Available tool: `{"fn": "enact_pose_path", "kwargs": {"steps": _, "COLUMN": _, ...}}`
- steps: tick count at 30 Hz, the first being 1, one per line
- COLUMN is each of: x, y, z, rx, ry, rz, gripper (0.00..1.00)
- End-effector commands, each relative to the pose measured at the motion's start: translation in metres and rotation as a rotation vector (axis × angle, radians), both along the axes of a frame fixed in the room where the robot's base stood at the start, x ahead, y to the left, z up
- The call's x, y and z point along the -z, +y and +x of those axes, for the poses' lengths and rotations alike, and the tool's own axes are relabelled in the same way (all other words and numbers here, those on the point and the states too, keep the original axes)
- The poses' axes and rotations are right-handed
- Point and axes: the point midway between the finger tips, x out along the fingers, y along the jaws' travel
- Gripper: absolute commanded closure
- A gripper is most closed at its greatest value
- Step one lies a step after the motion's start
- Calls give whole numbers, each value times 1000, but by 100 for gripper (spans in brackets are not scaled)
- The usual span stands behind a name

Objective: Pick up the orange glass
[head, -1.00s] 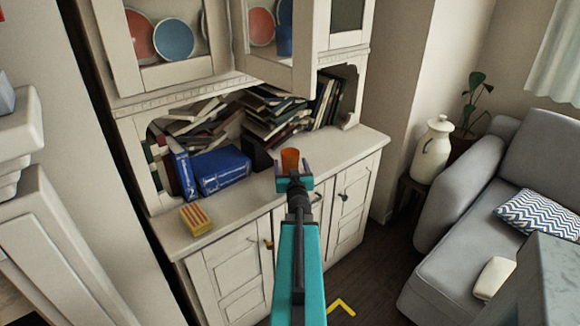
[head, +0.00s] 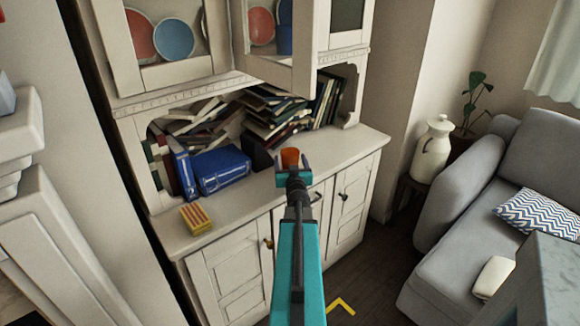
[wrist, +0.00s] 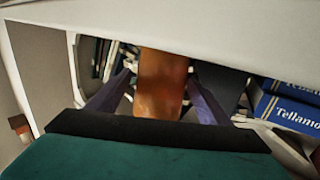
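The orange glass (head: 290,157) stands near the front edge of the cabinet counter, right of the blue book boxes. My gripper (head: 292,166) is at the glass, with a finger showing on either side of it. In the wrist view the orange glass (wrist: 161,85) fills the middle, between the two dark fingers of my gripper (wrist: 160,78). Gaps show between the fingers and the glass, so the gripper looks open around it. My gripper hides the lower part of the glass in the head view.
Blue boxes (head: 221,170) and piled books (head: 270,113) sit behind and left on the counter (head: 240,205). A yellow-red box (head: 196,218) lies at the front left. An open cabinet door (head: 280,75) hangs above. A white jug (head: 433,150) stands right, beside the grey sofa (head: 470,230).

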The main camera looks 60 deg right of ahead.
Motion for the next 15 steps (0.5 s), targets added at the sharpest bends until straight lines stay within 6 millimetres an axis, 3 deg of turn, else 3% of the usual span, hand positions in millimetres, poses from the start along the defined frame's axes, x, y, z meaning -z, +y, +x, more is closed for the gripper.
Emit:
{"fn": "enact_pose_path", "kwargs": {"steps": 1, "x": 0, "y": 0, "z": 0, "rx": 0, "ry": 0, "rz": 0, "gripper": 36}}
{"fn": "enact_pose_path", "kwargs": {"steps": 8, "x": 0, "y": 0, "z": 1, "rx": -1, "ry": 0, "rz": 0, "gripper": 74}}
{"fn": "enact_pose_path", "kwargs": {"steps": 15, "x": -1, "y": 0, "z": 1, "rx": -2, "ry": -1, "rz": -1, "gripper": 74}}
